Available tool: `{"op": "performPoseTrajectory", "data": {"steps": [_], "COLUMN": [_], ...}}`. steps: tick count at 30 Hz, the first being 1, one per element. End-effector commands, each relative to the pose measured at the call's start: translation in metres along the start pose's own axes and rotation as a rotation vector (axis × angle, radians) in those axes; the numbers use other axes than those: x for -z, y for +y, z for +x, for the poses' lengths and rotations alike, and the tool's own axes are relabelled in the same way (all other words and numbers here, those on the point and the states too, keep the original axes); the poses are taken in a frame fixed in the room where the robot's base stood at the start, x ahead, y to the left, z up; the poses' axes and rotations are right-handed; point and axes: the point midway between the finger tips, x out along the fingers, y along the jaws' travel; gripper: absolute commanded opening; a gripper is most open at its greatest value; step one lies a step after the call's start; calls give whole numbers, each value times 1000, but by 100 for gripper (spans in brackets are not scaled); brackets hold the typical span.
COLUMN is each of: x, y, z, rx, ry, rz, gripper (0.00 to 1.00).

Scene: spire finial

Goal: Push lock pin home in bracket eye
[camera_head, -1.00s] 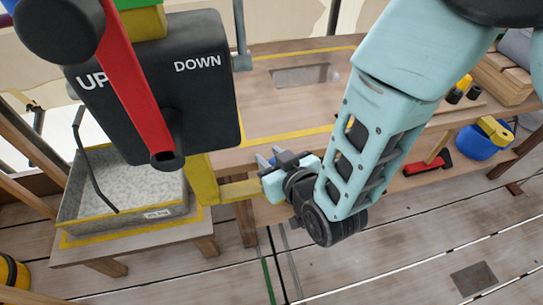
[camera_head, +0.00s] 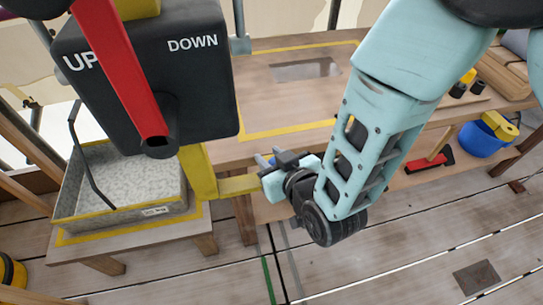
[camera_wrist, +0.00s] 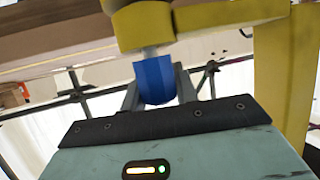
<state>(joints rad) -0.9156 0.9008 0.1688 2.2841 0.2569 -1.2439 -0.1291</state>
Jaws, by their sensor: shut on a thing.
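The lock pin has a blue grip (camera_wrist: 154,80) and a short pale metal shank (camera_wrist: 150,52) above it in the wrist view. The shank runs up to the round yellow bracket eye (camera_wrist: 143,25); its far end is hidden, so I cannot tell how deep it sits. Some shank shows between the blue grip and the eye. My gripper (camera_wrist: 157,76) is shut on the blue grip, one finger on each side. In the head view my gripper (camera_head: 280,163) is beside the end of the yellow bracket (camera_head: 238,185), and a little blue shows there.
A black UP/DOWN box (camera_head: 205,85) with a red lever (camera_head: 120,75) stands close at the left. A grey tray (camera_head: 190,208) sits on a low stand below it.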

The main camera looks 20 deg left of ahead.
Motion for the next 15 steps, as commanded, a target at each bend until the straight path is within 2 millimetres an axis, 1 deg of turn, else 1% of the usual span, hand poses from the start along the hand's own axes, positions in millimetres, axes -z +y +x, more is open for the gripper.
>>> {"op": "performPoseTrajectory", "data": {"steps": [9, 10, 11, 12, 15], "x": [-8, -7, -7, -6, -6], "y": [0, 0, 0, 0, 0], "z": [3, 3, 3, 3, 3], "rx": [0, 0, 0, 0, 0], "ry": [1, 1, 1, 1, 1], "rz": [0, 0, 0, 0, 0], "gripper": [6, 35, 43, 55, 55]}}
